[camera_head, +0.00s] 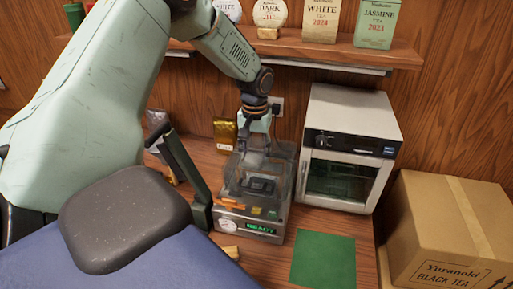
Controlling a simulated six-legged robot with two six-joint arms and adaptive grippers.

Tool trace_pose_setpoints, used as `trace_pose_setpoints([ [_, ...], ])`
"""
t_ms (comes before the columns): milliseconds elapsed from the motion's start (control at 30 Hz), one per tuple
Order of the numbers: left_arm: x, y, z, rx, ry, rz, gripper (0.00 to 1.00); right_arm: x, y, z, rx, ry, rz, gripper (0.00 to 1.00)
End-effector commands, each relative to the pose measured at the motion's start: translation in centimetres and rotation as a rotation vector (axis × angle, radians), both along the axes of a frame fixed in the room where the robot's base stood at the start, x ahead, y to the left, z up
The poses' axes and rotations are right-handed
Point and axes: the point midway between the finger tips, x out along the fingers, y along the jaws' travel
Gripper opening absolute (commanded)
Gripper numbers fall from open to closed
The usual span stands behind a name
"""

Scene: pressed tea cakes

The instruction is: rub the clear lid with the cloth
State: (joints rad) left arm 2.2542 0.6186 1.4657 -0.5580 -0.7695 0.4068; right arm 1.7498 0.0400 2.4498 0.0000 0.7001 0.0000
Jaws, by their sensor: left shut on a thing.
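The clear lid (234,179) is a see-through box-like cover on a grey machine (240,223) with a lit green READY display, near the middle of the head view. My left gripper (256,156) points down over the lid, at its upper back part. It is shut on a small greyish thing, which seems to be the cloth; the fingers and the see-through lid make its outline hard to tell. I cannot tell whether it touches the lid. My right gripper is not in view.
A white oven-like cabinet (349,146) stands close to the machine's right. A green mat (323,260) lies at the front right. A cardboard box (447,235) stands at the far right. A shelf (400,54) with tea packs runs above. A gold pouch (225,133) stands behind left.

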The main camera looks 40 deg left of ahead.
Motion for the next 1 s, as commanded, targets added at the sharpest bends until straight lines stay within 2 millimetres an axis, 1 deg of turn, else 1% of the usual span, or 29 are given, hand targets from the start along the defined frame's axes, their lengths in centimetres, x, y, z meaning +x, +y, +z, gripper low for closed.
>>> trace_pose_setpoints([
  [33,-0.6,-0.3,-0.3,-0.005,0.009,0.0,0.26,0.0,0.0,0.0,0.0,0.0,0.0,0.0],
  [133,-1.0,-0.5,-0.4,-0.004,0.01,-0.001,0.26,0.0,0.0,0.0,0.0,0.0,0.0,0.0],
  [467,-1.1,-0.5,-0.3,-0.004,0.009,-0.001,0.26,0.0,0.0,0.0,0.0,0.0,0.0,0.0],
  [1000,-0.9,-0.5,4.3,-0.002,0.004,-0.001,0.26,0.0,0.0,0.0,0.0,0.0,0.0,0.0],
])
